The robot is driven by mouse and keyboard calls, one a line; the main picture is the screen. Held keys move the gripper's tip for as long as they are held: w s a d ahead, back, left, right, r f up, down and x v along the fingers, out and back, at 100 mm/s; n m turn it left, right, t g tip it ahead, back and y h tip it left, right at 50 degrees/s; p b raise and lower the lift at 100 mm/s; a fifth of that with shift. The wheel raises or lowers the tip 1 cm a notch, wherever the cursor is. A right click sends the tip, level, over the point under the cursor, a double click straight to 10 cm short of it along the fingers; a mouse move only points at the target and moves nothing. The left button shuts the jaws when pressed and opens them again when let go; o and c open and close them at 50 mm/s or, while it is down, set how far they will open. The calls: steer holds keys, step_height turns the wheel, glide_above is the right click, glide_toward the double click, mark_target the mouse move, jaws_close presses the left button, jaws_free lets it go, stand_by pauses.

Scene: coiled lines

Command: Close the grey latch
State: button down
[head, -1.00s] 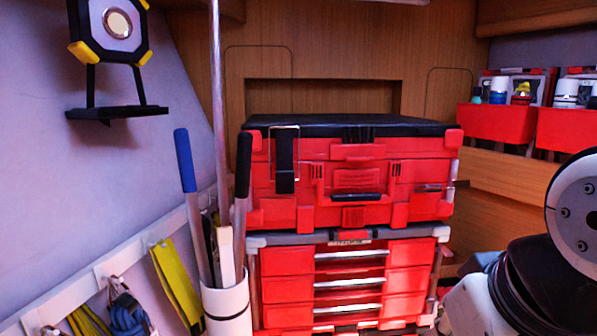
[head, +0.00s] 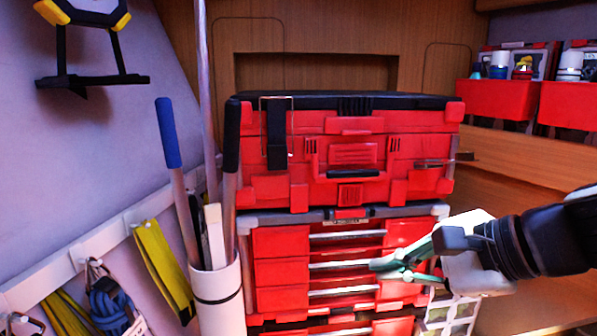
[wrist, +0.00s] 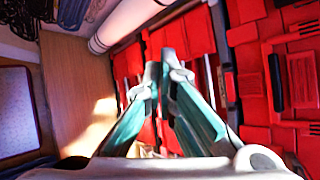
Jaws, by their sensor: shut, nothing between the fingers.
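A red toolbox (head: 410,150) with a black lid sits on a red drawer unit. At its front left, a thin metal wire loop (head: 292,125) stands around a black strap (head: 277,150). At its front right is a small grey piece (head: 434,163); I cannot tell which of these is the grey latch, or how it is set. My gripper (head: 376,265), with teal and grey fingers, is in front of the drawers, below and right of the loop. Its fingers are shut and empty; the fingertips also show in the wrist view (wrist: 160,74).
The drawer unit (head: 280,272) has metal handles. A white tube (head: 218,300) holding long-handled tools stands at its left, close to the loop side. Yellow and blue coiled lines (head: 112,305) hang on the left wall. Red bins (head: 505,99) sit on the right shelf.

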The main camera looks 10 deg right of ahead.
steer(key=w+d+r+m+t+h+b, duration=0.1)
steer(key=w+d+m+t+h, duration=0.2)
steer(key=d+m, duration=0.6)
steer(key=w+d+r+m+t+h+b, duration=0.1)
steer(key=w+d+m+t+h, duration=0.3)
steer(key=d+m, duration=0.5)
steer(key=w+d+t, duration=0.1)
steer(key=d, duration=0.2)
steer(key=shift+d+r+m+t, duration=0.3)
steer(key=shift+d+r, duration=0.05)
steer(key=shift+d, duration=0.05)
steer(key=w+r+p, duration=0.1)
steer(key=w+r, duration=0.1)
steer(key=w, duration=0.9)
steer(key=shift+w+a+r, duration=0.15)
steer(key=shift+r, duration=0.2)
steer(key=shift+p, duration=0.3)
